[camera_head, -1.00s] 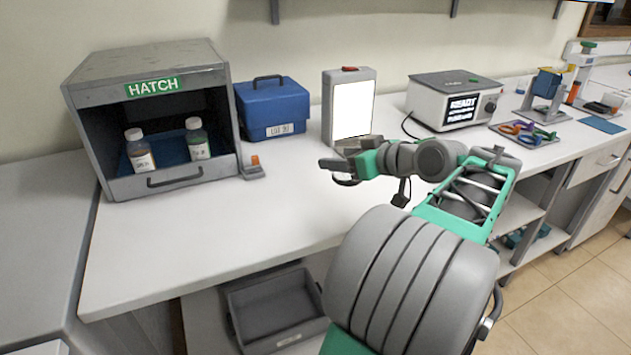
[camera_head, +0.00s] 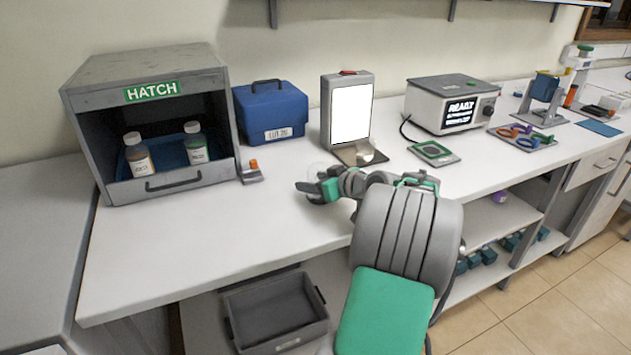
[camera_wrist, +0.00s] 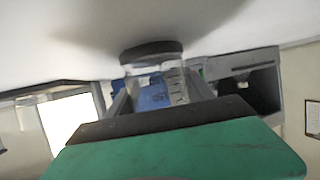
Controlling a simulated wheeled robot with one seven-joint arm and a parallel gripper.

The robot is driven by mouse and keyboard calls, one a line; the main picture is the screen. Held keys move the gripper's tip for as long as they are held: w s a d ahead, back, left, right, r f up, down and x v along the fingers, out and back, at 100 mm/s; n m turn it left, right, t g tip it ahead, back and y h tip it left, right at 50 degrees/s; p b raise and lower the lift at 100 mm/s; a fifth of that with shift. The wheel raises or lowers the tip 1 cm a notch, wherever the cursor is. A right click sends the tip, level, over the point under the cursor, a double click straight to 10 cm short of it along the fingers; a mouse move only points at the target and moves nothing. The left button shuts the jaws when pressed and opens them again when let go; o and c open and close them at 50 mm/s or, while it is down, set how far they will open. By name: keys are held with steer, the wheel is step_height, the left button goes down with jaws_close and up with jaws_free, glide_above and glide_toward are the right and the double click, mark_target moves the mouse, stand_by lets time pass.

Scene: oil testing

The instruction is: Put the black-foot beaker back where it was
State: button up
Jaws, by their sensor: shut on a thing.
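The black-foot beaker is clear glass with a black foot and dark marks on its side. In the wrist view the beaker (camera_wrist: 152,49) sits between my gripper's fingers (camera_wrist: 150,95), foot toward the white bench. My gripper (camera_head: 312,188) is shut on it, low over the bench in front of the light panel. In the head view the beaker is hardly visible. I cannot tell whether its foot touches the bench. Another clear glass vessel (camera_head: 369,152) stands on the base of the light panel (camera_head: 351,112).
The grey hatch (camera_head: 85,140) holds two bottles. A blue case (camera_head: 270,112) stands beside it, with a small grey device (camera_head: 250,173) in front. Right are a square pad (camera_head: 434,153), a READY instrument (camera_head: 450,100) and a tray of coloured rings (camera_head: 520,138). The bench's front left is clear.

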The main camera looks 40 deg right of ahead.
steer(key=shift+f, duration=0.15)
steer(key=o, duration=1.5)
steer(key=shift+s+r, duration=0.3)
steer(key=v, duration=1.1)
steer(key=shift+s, duration=0.25)
